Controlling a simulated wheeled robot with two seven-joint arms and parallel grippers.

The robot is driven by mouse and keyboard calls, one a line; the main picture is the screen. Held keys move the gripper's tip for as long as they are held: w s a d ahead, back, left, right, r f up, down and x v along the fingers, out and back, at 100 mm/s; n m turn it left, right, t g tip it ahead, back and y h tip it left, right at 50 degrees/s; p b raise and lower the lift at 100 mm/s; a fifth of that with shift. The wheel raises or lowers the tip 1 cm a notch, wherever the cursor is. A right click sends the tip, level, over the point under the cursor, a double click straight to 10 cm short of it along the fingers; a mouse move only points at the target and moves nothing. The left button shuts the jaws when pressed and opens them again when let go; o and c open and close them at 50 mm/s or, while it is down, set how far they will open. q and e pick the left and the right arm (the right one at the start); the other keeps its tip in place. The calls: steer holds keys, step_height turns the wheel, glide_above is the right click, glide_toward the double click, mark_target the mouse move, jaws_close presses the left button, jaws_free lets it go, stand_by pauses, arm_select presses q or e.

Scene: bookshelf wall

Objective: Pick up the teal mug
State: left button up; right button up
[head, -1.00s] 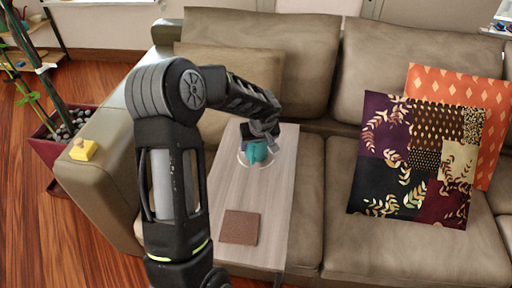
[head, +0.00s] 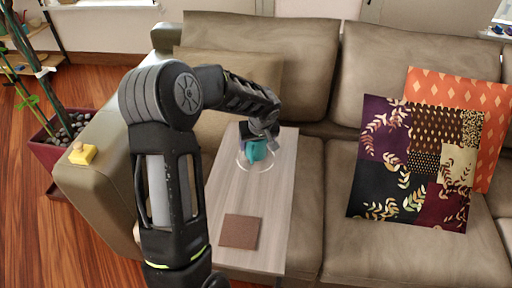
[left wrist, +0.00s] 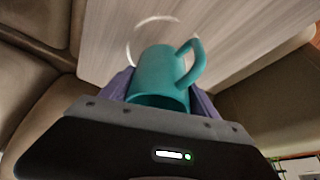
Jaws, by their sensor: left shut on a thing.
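The teal mug (head: 256,151) is held between the fingers of my left gripper (head: 259,135), over the far part of the wooden board-like table (head: 240,190). In the left wrist view the mug (left wrist: 160,75) sits between the two purple-grey fingers, its handle toward the upper right and its open rim toward the camera. My left gripper (left wrist: 160,98) is shut on it. A clear or white ring (left wrist: 133,38), perhaps a saucer's rim, shows on the table below the mug. My right gripper is not in view.
A brown square mat (head: 239,231) lies on the near part of the table. The table stands over the sofa seat (head: 415,250). Patterned cushions (head: 415,160) lie at the right. A yellow block-like object (head: 82,154) sits on the left armrest, near a potted plant (head: 62,140).

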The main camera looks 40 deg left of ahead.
arm_select(q)
step_height(320, 180, up, 8)
